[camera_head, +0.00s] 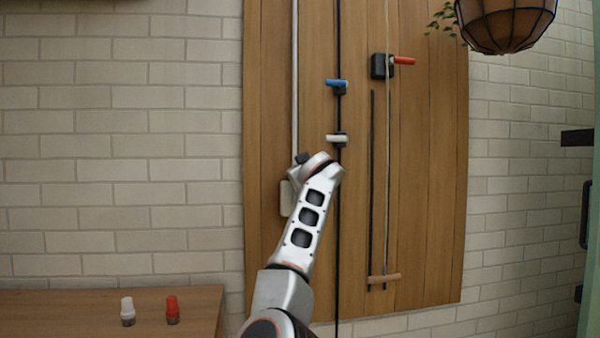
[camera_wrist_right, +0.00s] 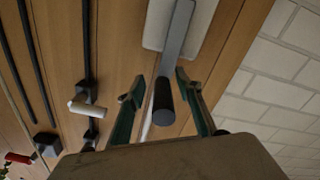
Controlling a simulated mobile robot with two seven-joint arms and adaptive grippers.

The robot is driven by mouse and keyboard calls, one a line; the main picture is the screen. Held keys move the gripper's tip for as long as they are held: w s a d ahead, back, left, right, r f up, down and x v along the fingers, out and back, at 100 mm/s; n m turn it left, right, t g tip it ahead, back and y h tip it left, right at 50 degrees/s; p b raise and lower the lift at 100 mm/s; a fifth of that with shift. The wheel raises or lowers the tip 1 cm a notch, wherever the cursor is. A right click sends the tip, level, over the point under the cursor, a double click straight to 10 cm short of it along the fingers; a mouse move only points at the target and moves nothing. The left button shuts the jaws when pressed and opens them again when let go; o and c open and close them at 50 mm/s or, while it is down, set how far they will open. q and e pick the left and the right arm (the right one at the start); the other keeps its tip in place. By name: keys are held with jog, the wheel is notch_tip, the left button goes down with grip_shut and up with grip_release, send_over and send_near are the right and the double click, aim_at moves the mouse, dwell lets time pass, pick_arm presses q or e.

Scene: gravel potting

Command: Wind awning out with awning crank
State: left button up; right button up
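The awning crank is a grey lever (camera_wrist_right: 176,38) with a black grip (camera_wrist_right: 163,102), mounted on a pale plate (camera_wrist_right: 152,27) on the wooden panel. In the head view, the plate (camera_head: 286,198) shows beside my right arm, and a small dark piece (camera_head: 302,157) shows at the arm's end. My right gripper (camera_wrist_right: 160,78) is open in the wrist view. Its two green fingers stand on either side of the black grip, with visible gaps. My left gripper is out of view.
The wooden panel (camera_head: 430,200) also bears a blue handle (camera_head: 337,83), a white handle (camera_head: 338,138) and a red handle (camera_head: 404,60), with rods and cords. A hanging basket (camera_head: 505,22) is at top right. A bench (camera_head: 70,310) holds white and red shakers.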

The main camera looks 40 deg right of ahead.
jog(key=shift+r, duration=0.2)
jog(key=shift+s+a, duration=0.35)
jog(key=shift+s, duration=0.1)
jog(key=v, duration=0.6)
jog(key=shift+s+f, duration=0.2)
